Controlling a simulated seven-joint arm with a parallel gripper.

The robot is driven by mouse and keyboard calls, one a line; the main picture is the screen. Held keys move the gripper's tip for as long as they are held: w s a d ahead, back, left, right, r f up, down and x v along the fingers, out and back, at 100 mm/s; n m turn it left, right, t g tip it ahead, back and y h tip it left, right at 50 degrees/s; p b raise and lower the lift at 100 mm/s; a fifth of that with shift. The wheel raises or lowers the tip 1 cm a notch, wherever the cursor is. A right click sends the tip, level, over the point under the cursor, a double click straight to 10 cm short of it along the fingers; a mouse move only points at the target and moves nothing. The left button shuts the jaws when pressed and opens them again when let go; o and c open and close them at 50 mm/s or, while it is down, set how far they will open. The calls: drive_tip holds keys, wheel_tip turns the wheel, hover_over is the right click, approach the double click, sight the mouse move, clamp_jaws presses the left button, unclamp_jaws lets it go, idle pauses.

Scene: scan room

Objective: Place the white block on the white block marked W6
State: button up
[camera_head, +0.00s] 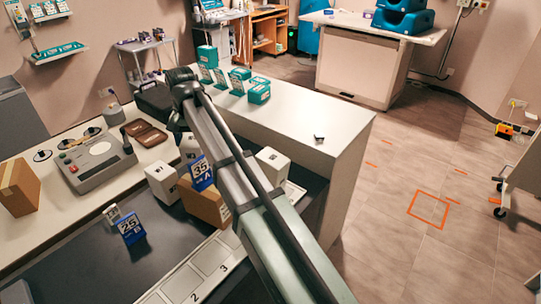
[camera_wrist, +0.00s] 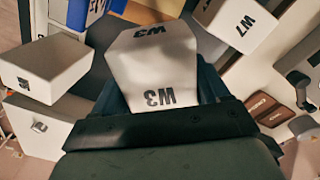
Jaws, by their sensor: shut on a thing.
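My gripper (camera_wrist: 160,80) is shut on a white block marked W3 (camera_wrist: 158,62), with a dark finger on each side of it. In the head view my arm reaches to the back left of the counter, and a white block (camera_head: 190,147) shows just below its end. A white block marked W7 (camera_wrist: 238,22) is at the upper right of the wrist view. Two more white blocks, an upper one (camera_wrist: 48,62) and a lower one (camera_wrist: 38,125), are at its left. Their marks are too unclear to read, so I cannot tell which block is W6.
A brown box (camera_head: 205,205) and a blue sign marked 35 (camera_head: 200,172) stand among the blocks on the dark surface. A grey console (camera_head: 95,160) and a brown tray (camera_head: 145,133) lie to the left. Teal boxes (camera_head: 258,92) stand on the white counter behind.

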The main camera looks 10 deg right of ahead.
drive_tip(key=d+m, duration=0.2)
drive_tip(key=d, duration=3)
wheel_tip(320, 180, up, 7)
drive_tip(key=m, duration=0.6)
hover_over(271, 156)
drive_tip(key=shift+f, duration=3.75)
drive_tip(key=shift+f, duration=0.4)
drive_tip(key=o, duration=1.3)
